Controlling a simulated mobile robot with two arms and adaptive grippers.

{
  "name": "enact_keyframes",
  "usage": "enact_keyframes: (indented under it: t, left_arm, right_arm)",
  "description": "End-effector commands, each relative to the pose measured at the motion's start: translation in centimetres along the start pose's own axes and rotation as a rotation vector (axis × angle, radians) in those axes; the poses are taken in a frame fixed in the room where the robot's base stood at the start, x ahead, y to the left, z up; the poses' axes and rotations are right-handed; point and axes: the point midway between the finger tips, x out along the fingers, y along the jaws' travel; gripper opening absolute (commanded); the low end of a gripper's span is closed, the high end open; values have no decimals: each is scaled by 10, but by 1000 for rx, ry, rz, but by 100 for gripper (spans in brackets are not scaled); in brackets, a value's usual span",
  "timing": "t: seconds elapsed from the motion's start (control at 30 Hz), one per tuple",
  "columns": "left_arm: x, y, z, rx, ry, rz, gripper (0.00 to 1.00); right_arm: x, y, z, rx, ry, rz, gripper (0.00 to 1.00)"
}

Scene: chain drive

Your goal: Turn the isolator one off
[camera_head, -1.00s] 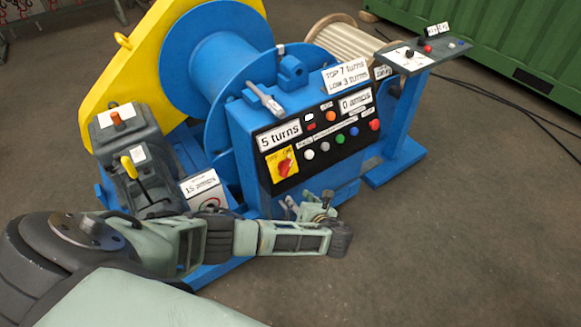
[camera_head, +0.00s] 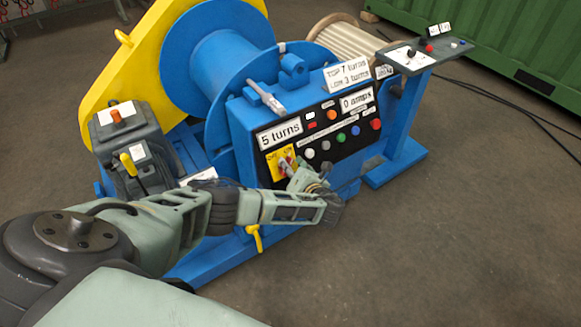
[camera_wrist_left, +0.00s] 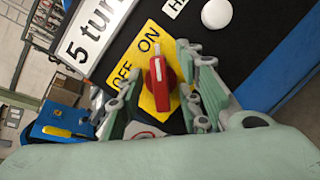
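The isolator is a red rotary knob (camera_wrist_left: 158,82) on a yellow plate (camera_wrist_left: 146,62) marked OFF and ON. Its white-marked end points toward ON in the left wrist view. In the head view the yellow plate (camera_head: 274,164) is on the control panel's left side, partly covered by my left gripper (camera_head: 291,168). In the left wrist view the gripper (camera_wrist_left: 160,103) is open, with its fingers apart on either side of the knob. I see no clear contact with the knob. My right gripper is not in view.
The black panel (camera_head: 333,142) carries several coloured buttons, close to the right of the gripper. A white label (camera_head: 280,134) reads "5 turns". A blue stand with a grey control board (camera_head: 440,52) is at the right. The floor in front is clear.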

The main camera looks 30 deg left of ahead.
Motion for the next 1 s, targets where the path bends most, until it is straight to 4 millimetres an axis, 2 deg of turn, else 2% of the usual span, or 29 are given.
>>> enact_keyframes:
  t: [0.13, 0.5, 1.0]
  left_arm:
    - [0, 0, 0, -1, 0, 0, 32]
    - [0, 0, 0, -1, 1, 0, 0]
    - [-1, 0, -1, -63, 3, 14, 0]
  right_arm:
    - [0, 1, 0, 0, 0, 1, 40]
    - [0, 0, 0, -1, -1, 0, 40]
    - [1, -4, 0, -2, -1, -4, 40]
